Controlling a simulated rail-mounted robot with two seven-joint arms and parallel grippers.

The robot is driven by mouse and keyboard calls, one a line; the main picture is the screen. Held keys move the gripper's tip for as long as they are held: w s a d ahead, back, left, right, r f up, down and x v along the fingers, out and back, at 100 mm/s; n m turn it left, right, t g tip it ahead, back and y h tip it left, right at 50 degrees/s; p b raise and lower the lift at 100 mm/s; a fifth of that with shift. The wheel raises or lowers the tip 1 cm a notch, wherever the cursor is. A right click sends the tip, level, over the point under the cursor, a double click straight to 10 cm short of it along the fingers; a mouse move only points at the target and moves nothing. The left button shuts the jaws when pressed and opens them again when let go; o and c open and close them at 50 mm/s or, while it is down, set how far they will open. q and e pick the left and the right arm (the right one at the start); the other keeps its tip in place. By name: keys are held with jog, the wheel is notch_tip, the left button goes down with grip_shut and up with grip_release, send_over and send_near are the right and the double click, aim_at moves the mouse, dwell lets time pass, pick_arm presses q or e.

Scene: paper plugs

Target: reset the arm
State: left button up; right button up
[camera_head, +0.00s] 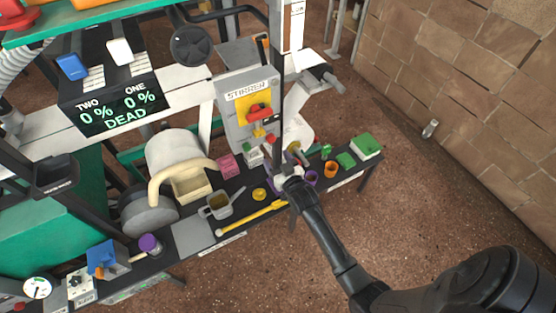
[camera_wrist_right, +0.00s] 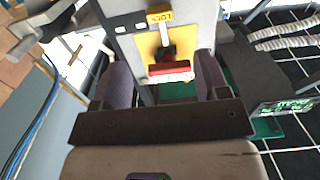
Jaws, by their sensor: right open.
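My right arm comes in from the lower right in the head view. Its gripper (camera_head: 287,170) is over the bench, just below and right of the stirrer box (camera_head: 233,117). In the right wrist view the two fingers of the gripper (camera_wrist_right: 162,92) stand apart, with nothing held between them. The stirrer's red handle (camera_wrist_right: 170,72) and yellow panel (camera_wrist_right: 152,48) show beyond the gap. I cannot tell how far the handle is from the fingertips. My left gripper does not show.
The bench carries a grey pot (camera_head: 216,207), a yellow tool (camera_head: 250,217), an orange cup (camera_head: 331,169) and a green box (camera_head: 366,146). A dark display (camera_head: 118,105) reads "DEAD". A brick wall (camera_head: 470,90) stands at the right.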

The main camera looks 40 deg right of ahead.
jog(key=shift+s, duration=0.2)
dwell(0.5)
notch_tip(320, 180, down, 5)
jog(key=s+g+y, duration=0.1)
jog(key=s+g, duration=0.1)
jog(key=g, duration=0.3)
jog(key=s+a+r+n+g+y, duration=0.2)
jog(key=s+a+r+g, duration=0.15)
jog(key=s+a, duration=0.35)
jog(key=s+a+r+n+g+y, duration=0.2)
jog(key=s+a+r+g, duration=0.15)
jog(key=s+a, duration=0.4)
jog(key=s+a+f+n+g, duration=0.1)
jog(key=s+f, duration=0.1)
jog(key=s, duration=0.6)
jog(key=s+f+g, duration=0.1)
jog(key=s+f, duration=0.1)
jog(key=s, duration=0.6)
notch_tip(320, 180, up, 33)
jog(key=w+p, duration=0.1)
jog(key=p, duration=3.2)
jog(key=shift+f+p, duration=0.15)
jog(key=shift+p, duration=0.15)
